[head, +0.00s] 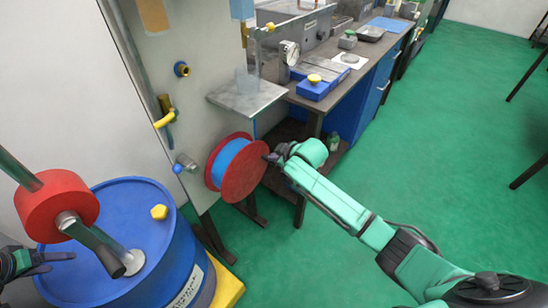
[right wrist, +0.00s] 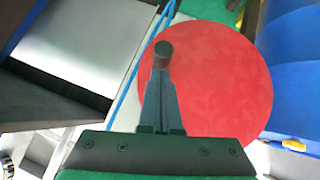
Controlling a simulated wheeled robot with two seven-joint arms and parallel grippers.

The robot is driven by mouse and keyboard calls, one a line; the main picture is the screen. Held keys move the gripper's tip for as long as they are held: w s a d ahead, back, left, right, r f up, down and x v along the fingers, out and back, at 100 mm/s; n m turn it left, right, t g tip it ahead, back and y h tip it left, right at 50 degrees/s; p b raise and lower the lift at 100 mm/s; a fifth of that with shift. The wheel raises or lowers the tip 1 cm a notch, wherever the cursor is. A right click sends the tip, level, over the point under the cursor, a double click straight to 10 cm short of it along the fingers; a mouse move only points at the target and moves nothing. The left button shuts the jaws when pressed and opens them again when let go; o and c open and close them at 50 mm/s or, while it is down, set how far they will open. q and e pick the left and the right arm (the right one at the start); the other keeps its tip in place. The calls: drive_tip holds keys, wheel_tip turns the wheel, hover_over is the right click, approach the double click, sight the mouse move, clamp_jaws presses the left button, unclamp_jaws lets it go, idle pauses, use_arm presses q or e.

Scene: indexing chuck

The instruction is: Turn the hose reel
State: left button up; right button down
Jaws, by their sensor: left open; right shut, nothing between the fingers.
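The hose reel (head: 243,172) has two red discs with blue hose wound between them. It is mounted low on the grey cabinet side. In the right wrist view its red outer disc (right wrist: 225,80) fills the middle, with a short dark round knob (right wrist: 163,49) in front of it. My right gripper (head: 270,157) is at the disc's right edge in the head view. In the right wrist view its shut fingers (right wrist: 161,88) point at the knob; whether they touch it I cannot tell.
The blue drum (head: 165,230) with a red-bodied pump (head: 57,206) and yellow cap (head: 159,212) stands at left. A blue-knobbed valve (head: 178,168) and a small metal shelf (head: 246,98) are near the reel.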

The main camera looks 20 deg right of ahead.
drive_tip(key=shift+w+d+f, duration=0.1)
drive_tip(key=shift+f, duration=0.15)
idle(0.3)
drive_tip(key=shift+w+d+f+m+g+y, duration=0.15)
drive_tip(key=shift+d+f+m+g+y, duration=0.15)
drive_tip(key=shift+f+g+y, duration=0.2)
drive_tip(key=shift+w+d+f+m+g+y, duration=0.15)
drive_tip(key=shift+f+m+g+y, duration=0.15)
drive_tip(key=shift+f+g+y, duration=0.15)
drive_tip(key=shift+w+d+f+m+g+y, duration=0.1)
drive_tip(key=shift+f+m+g+y, duration=0.1)
drive_tip(key=shift+f+y, duration=0.15)
drive_tip(key=shift+w+d+f+m+g+y, duration=0.1)
drive_tip(key=shift+f+m+g+y, duration=0.1)
drive_tip(key=shift+f, duration=0.15)
drive_tip(key=shift+f+y, duration=0.3)
drive_tip(key=shift+s+a+f+m, duration=0.1)
drive_tip(key=shift+f+m, duration=0.2)
drive_tip(key=shift+f, duration=0.45)
drive_tip(key=s+a+f+y, duration=0.1)
drive_tip(key=s+a+f, duration=0.2)
drive_tip(key=a+f, duration=0.2)
wheel_tip(320, 180, down, 3)
drive_tip(key=shift+s+f+g, duration=0.1)
drive_tip(key=shift+s+g, duration=0.3)
drive_tip(key=shift+g, duration=0.05)
drive_tip(key=shift+s+d+m, duration=0.1)
drive_tip(key=shift+m, duration=0.2)
